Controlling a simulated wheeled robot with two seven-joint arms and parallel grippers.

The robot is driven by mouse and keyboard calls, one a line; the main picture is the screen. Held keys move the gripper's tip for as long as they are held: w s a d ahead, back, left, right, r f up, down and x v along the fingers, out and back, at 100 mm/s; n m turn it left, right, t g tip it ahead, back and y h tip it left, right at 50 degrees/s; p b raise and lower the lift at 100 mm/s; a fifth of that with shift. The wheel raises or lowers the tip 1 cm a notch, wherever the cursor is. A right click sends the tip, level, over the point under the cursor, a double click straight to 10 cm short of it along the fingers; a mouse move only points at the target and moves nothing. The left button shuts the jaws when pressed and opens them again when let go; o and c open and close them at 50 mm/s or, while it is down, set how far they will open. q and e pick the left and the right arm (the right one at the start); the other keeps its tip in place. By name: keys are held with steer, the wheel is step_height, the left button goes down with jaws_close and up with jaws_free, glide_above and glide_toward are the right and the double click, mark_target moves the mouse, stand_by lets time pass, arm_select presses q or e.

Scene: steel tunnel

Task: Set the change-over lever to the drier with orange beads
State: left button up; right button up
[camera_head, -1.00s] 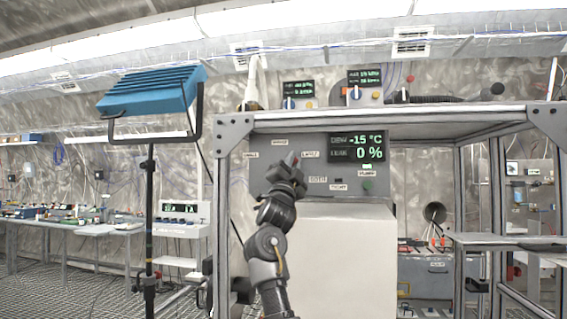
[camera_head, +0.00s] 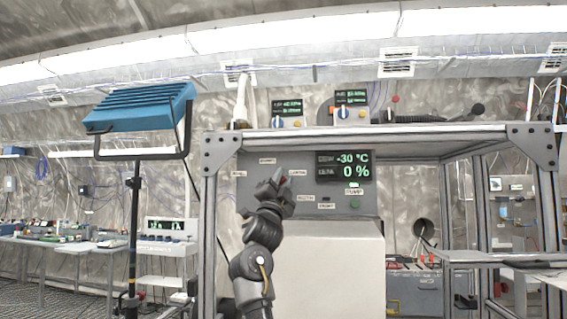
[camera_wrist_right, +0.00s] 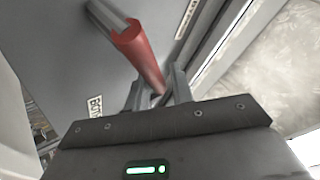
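The grey control panel (camera_head: 340,209) stands under the steel frame, with small labels around my right gripper (camera_head: 272,186). One label reads BOTH (camera_head: 306,198); most others are too small to read. The change-over lever has a red grip (camera_wrist_right: 143,57), seen in the right wrist view. The grip's lower end lies between the two fingers of my right gripper (camera_wrist_right: 157,88), which look apart, with small gaps beside the grip. No orange beads can be made out. My left gripper is not in view.
A display (camera_head: 344,166) reads -30 °C and 0 %. A white box front (camera_head: 330,265) is below the panel. The frame's posts (camera_head: 209,240) and top beam bound the space. A blue lamp (camera_head: 140,107) stands left.

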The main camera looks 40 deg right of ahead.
step_height(320, 180, up, 3)
steer(key=shift+s+d+r+p, duration=0.1)
steer(key=shift+s+r+p, duration=0.1)
steer(key=shift+p, duration=0.95)
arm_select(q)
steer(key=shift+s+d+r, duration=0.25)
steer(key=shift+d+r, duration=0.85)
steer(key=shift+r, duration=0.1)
arm_select(e)
steer(key=s+a+r, duration=0.8)
steer(key=s+r, duration=0.1)
steer(key=s, duration=0.2)
steer(key=shift+a+r, duration=0.2)
steer(key=shift+a, duration=0.2)
